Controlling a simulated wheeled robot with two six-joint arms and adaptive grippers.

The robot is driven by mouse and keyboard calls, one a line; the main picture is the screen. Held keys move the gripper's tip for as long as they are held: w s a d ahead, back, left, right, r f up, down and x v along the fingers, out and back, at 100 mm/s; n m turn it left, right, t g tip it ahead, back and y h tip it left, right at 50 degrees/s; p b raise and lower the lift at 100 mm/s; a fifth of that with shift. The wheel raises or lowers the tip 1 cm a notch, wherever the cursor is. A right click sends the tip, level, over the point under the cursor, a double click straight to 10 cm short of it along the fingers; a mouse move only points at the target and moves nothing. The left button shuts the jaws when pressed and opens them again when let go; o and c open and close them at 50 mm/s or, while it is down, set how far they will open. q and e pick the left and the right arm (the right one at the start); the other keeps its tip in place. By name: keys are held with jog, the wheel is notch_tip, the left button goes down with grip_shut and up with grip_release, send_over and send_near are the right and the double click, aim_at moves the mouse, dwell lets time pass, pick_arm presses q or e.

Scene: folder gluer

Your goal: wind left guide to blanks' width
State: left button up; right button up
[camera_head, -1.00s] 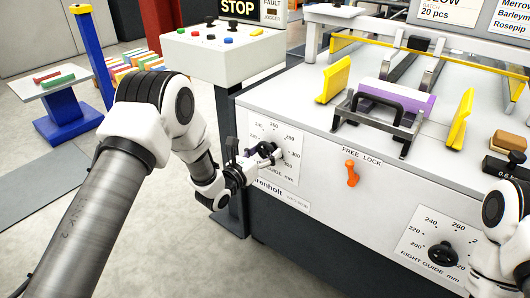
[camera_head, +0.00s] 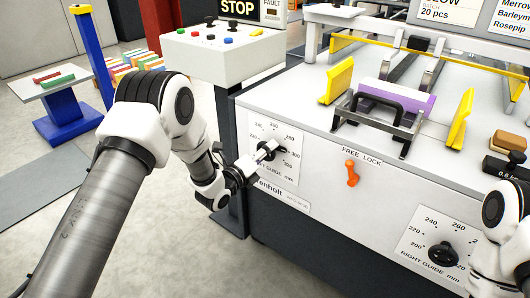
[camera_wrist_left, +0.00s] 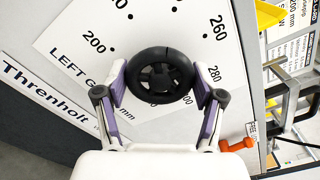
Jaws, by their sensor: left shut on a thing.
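The left guide hand wheel (camera_head: 267,150) is a black knob on a white dial plate at the front panel's left. In the left wrist view the round wheel (camera_wrist_left: 160,54) sits between my finger pads. My left gripper (camera_head: 261,156) is shut on it, with purple pads at both sides in the wrist view (camera_wrist_left: 160,84). The yellow left guide (camera_head: 336,82) stands upright left of the purple blanks (camera_head: 412,101), with a visible gap between. The yellow right guide (camera_head: 461,118) stands to their right. My right gripper is outside the picture; only its arm shows.
An orange lock lever (camera_head: 352,173) hangs below "FREE LOCK". The right guide knob (camera_head: 442,254) is at lower right, near my right arm. A black handled frame (camera_head: 392,104) spans the blanks. A control box (camera_head: 222,52) stands at left.

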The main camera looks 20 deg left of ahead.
pick_arm(q)
jog(key=n, duration=0.5)
jog(key=shift+r+n, duration=0.1)
jog(key=shift+n, duration=0.2)
jog(key=n, duration=0.5)
jog(key=shift+p, duration=0.4)
jog(key=n, duration=0.6)
jog(key=shift+n+p, duration=0.3)
jog(key=shift+p, duration=0.1)
jog(key=n, duration=0.5)
jog(key=shift+n+p, duration=0.3)
jog(key=shift+p, duration=0.05)
jog(key=n, duration=0.5)
jog(key=shift+p, duration=0.35)
jog(key=n, duration=0.5)
jog(key=shift+n+p, duration=0.35)
jog(key=shift+n, duration=0.05)
jog(key=n, duration=0.5)
jog(key=shift+p, duration=0.3)
jog(key=n, duration=0.5)
jog(key=shift+n, duration=0.3)
